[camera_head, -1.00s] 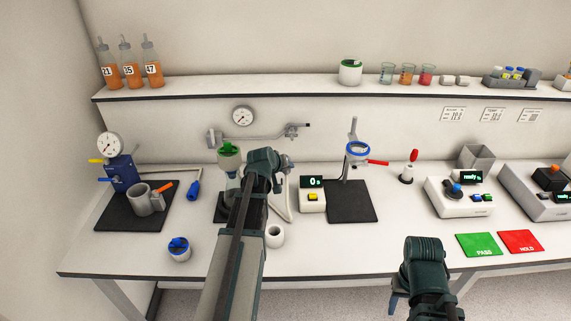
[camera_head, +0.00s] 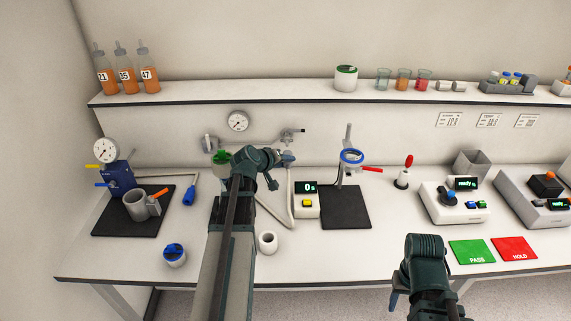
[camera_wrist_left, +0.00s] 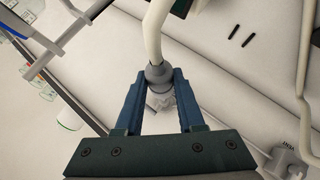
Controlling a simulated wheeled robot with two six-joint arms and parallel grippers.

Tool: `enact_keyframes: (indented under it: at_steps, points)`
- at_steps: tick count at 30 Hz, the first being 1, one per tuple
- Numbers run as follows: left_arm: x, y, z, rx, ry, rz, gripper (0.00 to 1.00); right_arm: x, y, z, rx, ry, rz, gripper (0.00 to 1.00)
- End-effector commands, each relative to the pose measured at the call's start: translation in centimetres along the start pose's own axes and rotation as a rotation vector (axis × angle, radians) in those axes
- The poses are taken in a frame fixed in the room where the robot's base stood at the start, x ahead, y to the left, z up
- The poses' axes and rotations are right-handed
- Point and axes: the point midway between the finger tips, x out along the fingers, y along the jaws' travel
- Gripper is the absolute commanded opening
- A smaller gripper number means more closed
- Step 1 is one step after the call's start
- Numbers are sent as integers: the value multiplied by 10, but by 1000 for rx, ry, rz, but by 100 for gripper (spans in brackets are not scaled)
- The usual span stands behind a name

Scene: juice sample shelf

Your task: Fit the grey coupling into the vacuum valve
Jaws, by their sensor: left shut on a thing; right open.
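My left gripper (camera_head: 279,168) is below the wall valve, with its fingers shut on the grey coupling (camera_wrist_left: 157,75). In the left wrist view, the white hose (camera_wrist_left: 155,30) runs from the coupling to the top of the picture. The vacuum valve (camera_head: 291,137), with a dark handle, is at the right end of the wall pipe. A pale grey part beyond the coupling shows between my fingers in the wrist view. I cannot tell whether coupling and valve touch. My right gripper (camera_head: 394,299) is open, partly hidden by its arm, at the table's front edge.
A timer box (camera_head: 306,200) and a ring stand (camera_head: 348,158) on a dark mat stand to the right. A green-topped flask (camera_head: 221,158) is partly hidden behind my left arm. A white cup (camera_head: 268,242) stands beside that arm.

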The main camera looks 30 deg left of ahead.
Motion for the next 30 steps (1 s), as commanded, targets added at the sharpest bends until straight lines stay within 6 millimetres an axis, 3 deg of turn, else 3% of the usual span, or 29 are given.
enact_keyframes:
  at_steps: [14, 30]
  points:
    - [25, 0, -28, 0, 0, 0, 0, 0, 0, 0, 0, 0, 0, 50]
    - [23, 0, -26, 0, 0, 0, 0, 0, 0, 0, 0, 0, 0, 50]
